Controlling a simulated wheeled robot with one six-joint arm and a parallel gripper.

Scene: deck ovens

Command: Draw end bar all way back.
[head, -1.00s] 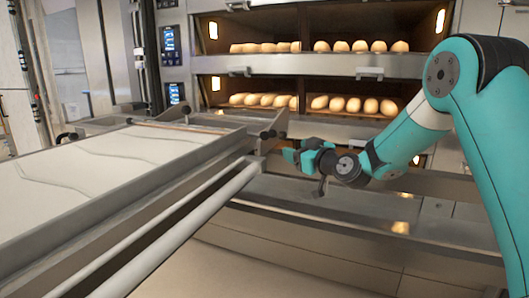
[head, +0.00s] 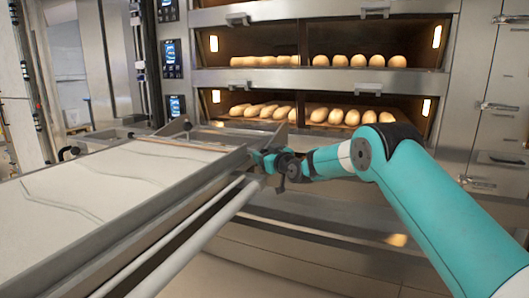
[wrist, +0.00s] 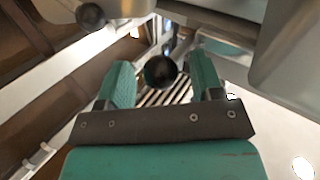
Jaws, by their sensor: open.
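The loader (head: 215,172) has a pale canvas top and a metal side frame, and stands at the left in the head view. A bar runs across its far end, partly hidden; I cannot clearly tell its full length. My gripper (head: 258,158) is at the loader's far right corner. In the wrist view my gripper (wrist: 162,80) is open, with its two teal fingers on either side of a dark round knob (wrist: 160,71). The knob sits between the fingers with gaps at both sides, so it does not look clamped. My gripper hides this corner in the head view.
The deck oven (head: 320,85) stands behind, with loaves (head: 350,116) on its lit decks. A pale rail (head: 195,245) runs along the loader's right side. Another dark knob (head: 188,126) stands at the loader's far end. Floor to the right of the rail looks clear.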

